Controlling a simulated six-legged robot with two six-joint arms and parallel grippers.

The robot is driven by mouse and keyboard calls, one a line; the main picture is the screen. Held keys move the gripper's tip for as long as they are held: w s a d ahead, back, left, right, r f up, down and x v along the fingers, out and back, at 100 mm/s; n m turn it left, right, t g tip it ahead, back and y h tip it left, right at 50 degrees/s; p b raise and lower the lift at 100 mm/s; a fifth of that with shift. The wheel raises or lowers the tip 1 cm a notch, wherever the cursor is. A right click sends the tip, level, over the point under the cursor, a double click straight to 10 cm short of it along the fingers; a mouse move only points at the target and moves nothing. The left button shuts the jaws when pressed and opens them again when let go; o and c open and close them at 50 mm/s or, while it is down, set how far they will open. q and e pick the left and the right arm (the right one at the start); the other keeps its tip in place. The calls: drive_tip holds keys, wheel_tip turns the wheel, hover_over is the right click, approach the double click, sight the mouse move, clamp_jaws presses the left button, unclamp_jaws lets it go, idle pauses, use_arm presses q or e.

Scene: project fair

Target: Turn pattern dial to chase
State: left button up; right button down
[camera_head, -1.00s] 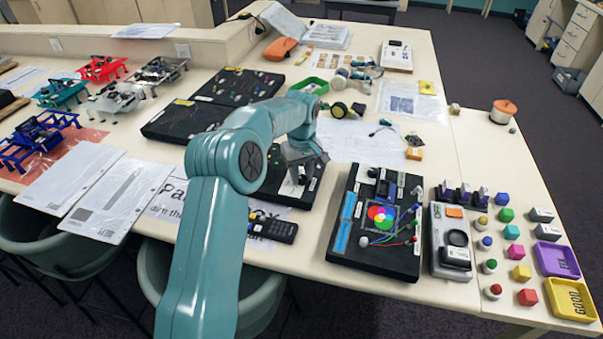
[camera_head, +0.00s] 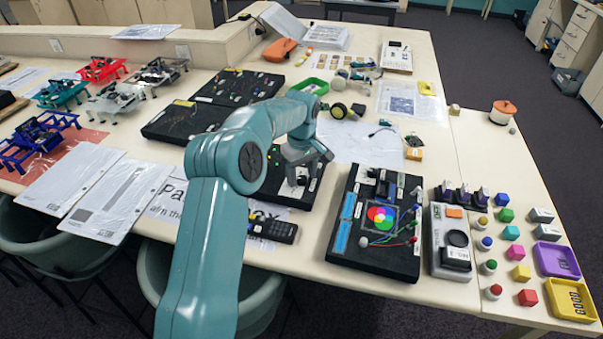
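A black panel (camera_head: 278,187) lies on the table in the middle of the head view, largely covered by my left arm. A small dark dial with a pale mark (camera_head: 301,181) shows on its right part; its label is too small to read. My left gripper (camera_head: 308,164) is just above and behind this dial. Its fingers look spread apart with nothing between them. I cannot tell whether a finger touches the dial. My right gripper is not in view.
A black board with coloured overlapping discs (camera_head: 345,255) lies to the right, beside a grey box with a black knob (camera_head: 437,262). A black remote (camera_head: 272,229) lies in front of the panel. Papers (camera_head: 365,143) lie behind it.

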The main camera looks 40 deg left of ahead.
use_arm(q)
wheel_tip(320, 180, up, 8)
drive_tip(key=shift+f, duration=0.1)
wheel_tip(320, 180, up, 8)
drive_tip(key=r+p, duration=0.1)
drive_tip(key=p, duration=0.1)
hover_over(302, 178)
drive_tip(key=shift+f, duration=0.25)
drive_tip(key=shift+s+f, duration=0.1)
drive_tip(key=shift+s, duration=0.05)
idle(0.4)
